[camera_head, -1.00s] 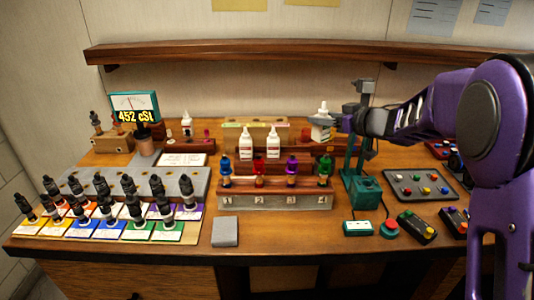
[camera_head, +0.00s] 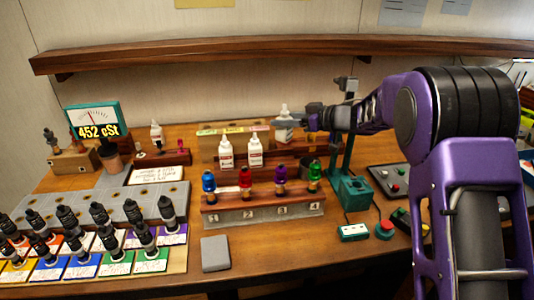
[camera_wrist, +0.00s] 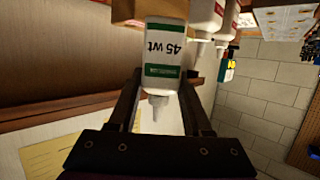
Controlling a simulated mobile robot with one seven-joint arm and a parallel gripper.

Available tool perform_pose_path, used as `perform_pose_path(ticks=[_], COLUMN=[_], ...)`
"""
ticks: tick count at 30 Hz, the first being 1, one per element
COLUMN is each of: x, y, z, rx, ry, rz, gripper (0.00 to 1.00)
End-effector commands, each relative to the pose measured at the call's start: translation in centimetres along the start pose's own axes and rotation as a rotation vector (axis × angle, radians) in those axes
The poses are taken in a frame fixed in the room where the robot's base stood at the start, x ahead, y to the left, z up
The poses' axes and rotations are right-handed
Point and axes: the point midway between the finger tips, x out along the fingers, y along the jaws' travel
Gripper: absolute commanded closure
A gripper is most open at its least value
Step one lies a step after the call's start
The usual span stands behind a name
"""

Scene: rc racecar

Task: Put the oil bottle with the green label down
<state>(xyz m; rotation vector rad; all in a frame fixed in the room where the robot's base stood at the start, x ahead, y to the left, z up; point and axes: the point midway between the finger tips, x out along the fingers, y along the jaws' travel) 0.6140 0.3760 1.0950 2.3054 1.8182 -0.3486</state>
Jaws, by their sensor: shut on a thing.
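The white oil bottle with the green label (camera_wrist: 163,50) reads "45 wt" upside down in the wrist view. It also shows in the head view (camera_head: 284,131), just right of two white bottles with red labels (camera_head: 226,154) (camera_head: 255,152). My gripper (camera_head: 304,120) is shut on it from the right, with a finger on each side near the shoulder. The bottle looks upright in the head view, over or at the wooden rack (camera_head: 286,153). I cannot tell whether its base touches the wood.
A green stand (camera_head: 353,192) rises close to my forearm on the right. A numbered block with several coloured-top shocks (camera_head: 262,213) is in front. A wooden shelf (camera_head: 290,50) runs along the wall above. A grey pad (camera_head: 215,253) lies at the front.

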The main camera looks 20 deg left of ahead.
Motion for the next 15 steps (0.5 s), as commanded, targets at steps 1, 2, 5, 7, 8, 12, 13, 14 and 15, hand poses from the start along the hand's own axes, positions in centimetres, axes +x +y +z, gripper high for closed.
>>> perform_pose_path(ticks=[1,2,5,7,8,12,13,14,15], x=[0.4,0.6,1.0,1.2,1.2,1.6,1.7,1.9,2.1], y=[0.0,0.0,0.0,0.0,0.0,-0.1,-0.1,-0.1,-0.1], z=[1.4,1.9,3.2,3.6,3.8,5.1,5.6,6.0,6.6], rx=[0.003,0.003,0.001,0.000,0.000,0.001,0.001,0.002,0.002], ry=[-0.002,-0.002,-0.001,0.000,0.000,-0.001,-0.001,-0.002,-0.001], rz=[-0.001,-0.001,-0.001,-0.001,-0.001,-0.001,-0.001,-0.001,-0.001], gripper=[1.00,1.00,1.00,1.00,1.00,1.00,1.00,1.00,1.00])
